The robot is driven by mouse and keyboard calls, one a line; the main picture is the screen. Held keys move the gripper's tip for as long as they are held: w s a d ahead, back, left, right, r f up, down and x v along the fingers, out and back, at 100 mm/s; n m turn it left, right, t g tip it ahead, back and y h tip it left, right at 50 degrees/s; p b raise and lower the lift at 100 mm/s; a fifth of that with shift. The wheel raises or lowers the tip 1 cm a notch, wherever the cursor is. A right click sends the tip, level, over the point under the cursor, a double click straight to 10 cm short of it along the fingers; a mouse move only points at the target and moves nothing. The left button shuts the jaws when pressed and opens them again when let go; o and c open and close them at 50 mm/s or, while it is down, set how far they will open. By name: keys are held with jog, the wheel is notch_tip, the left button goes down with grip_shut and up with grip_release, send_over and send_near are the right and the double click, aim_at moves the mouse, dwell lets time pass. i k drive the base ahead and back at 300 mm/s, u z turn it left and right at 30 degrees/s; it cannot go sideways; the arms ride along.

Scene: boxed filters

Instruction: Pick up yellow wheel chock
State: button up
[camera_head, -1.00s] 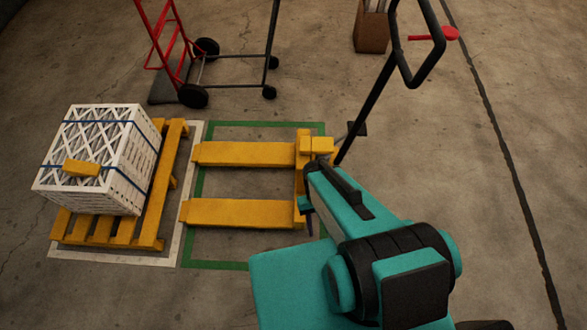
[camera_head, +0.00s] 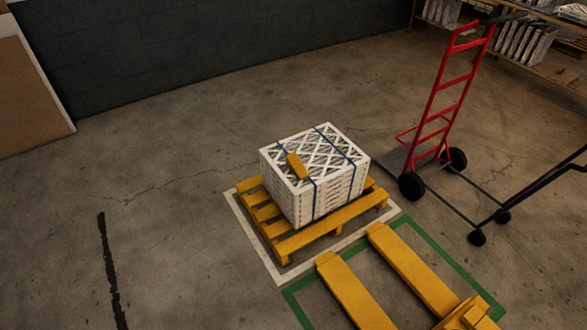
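A small yellow block (camera_head: 296,166), which looks like the wheel chock, lies on top of a strapped stack of white filters (camera_head: 338,190). It sits near the stack's front left edge, beside a blue strap. The stack stands on a yellow pallet (camera_head: 300,241). My gripper and arm are out of view, so I cannot see the gripper's state.
A brown panel (camera_head: 30,90) is at far left. Floor left of the pallet is clear.

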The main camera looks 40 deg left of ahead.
aim_at(294, 163)
jog(key=z, duration=0.5)
jog(key=k, duration=0.1)
jog(key=u, duration=2.15)
jog(key=k, duration=0.9)
jog(key=z, duration=0.1)
jog(key=i, duration=0.65)
jog(key=z, duration=0.05)
